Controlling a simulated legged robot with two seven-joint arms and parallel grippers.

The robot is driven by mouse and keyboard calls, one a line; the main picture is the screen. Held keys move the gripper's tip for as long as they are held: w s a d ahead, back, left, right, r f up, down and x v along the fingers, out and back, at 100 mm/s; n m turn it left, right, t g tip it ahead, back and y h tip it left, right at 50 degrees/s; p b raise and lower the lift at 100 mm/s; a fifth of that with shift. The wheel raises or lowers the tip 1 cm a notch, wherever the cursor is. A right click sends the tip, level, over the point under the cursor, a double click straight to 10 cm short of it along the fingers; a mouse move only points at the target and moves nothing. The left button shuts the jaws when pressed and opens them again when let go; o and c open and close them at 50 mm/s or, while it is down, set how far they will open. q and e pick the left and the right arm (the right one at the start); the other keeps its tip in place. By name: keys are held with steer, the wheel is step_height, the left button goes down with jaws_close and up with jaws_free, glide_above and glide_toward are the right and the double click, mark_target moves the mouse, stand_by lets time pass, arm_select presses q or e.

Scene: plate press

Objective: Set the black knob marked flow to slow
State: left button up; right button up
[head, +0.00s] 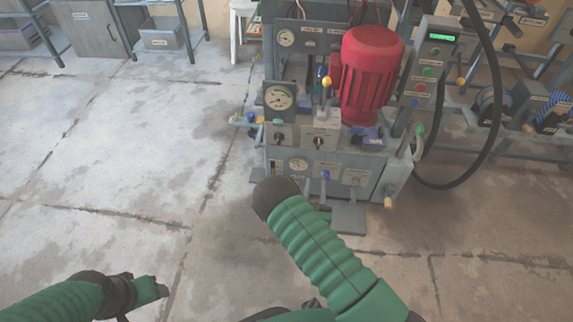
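The press (335,165) stands at the upper middle of the head view. Two small black knobs, a left one (281,137) and a right one (319,142), sit on its front below the gauge. Their labels are too small to read, so I cannot tell which is marked flow or where either points. My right gripper (273,198) is the dark end of the green arm from the lower right, in front of and below the knobs in the picture. My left gripper (148,291) is low at the left, far from the press.
A control box (430,70) with a black hose (492,130) stands at right. The floor at left is clear.

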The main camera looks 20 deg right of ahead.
steer(key=b, duration=0.2)
glide_toward(318, 146)
steer(key=b+x, duration=0.2)
steer(key=x, duration=0.2)
steer(key=b+x, duration=0.3)
steer(key=x, duration=0.1)
steer(key=shift+f, duration=0.25)
steer(key=shift+w+d+r, duration=0.1)
steer(key=shift+w+d, duration=0.15)
steer(key=shift+d, duration=0.05)
steer(key=shift+a+r, duration=0.1)
steer(key=shift+c, duration=0.2)
jaws_close()
